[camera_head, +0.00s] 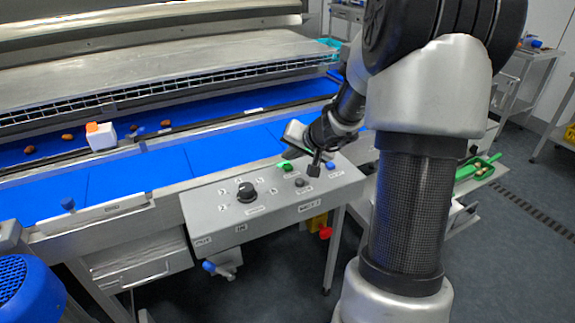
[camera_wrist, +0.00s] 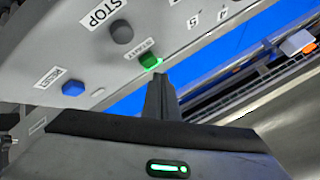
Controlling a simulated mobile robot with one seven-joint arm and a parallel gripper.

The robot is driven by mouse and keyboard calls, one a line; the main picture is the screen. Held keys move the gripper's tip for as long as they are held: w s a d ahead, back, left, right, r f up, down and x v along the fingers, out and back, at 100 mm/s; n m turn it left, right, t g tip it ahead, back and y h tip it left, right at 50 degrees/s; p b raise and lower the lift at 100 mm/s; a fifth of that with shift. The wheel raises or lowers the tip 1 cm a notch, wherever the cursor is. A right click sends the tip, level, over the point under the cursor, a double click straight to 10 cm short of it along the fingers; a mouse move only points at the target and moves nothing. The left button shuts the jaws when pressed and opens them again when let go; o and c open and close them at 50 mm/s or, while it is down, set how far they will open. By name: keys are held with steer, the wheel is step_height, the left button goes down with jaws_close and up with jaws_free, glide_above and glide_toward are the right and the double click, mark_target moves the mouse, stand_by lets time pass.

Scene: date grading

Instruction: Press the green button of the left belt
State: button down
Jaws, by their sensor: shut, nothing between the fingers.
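A sloped grey control panel (camera_head: 225,222) stands at the front of the blue belts. On it, a green button (camera_head: 286,167) lies near the panel's back edge; in the wrist view the green button (camera_wrist: 148,61) is beside a START label and has a bright green glint. My gripper (camera_head: 314,170) is shut and empty, just right of the green button in the head view. In the wrist view my gripper's fingertips (camera_wrist: 160,76) appear close to the button's edge. I cannot tell whether they touch it. A blue belt (camera_head: 130,172) runs behind the panel.
A grey STOP button (camera_wrist: 121,33) and a blue RESET button (camera_wrist: 73,88) sit close to the green one. A black rotary knob (camera_head: 246,192) is farther left on the panel. A white block with an orange top (camera_head: 101,138) and several dates are on the far belt.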

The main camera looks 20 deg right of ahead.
steer(key=shift+r+p, duration=1.35)
steer(key=shift+r, duration=1)
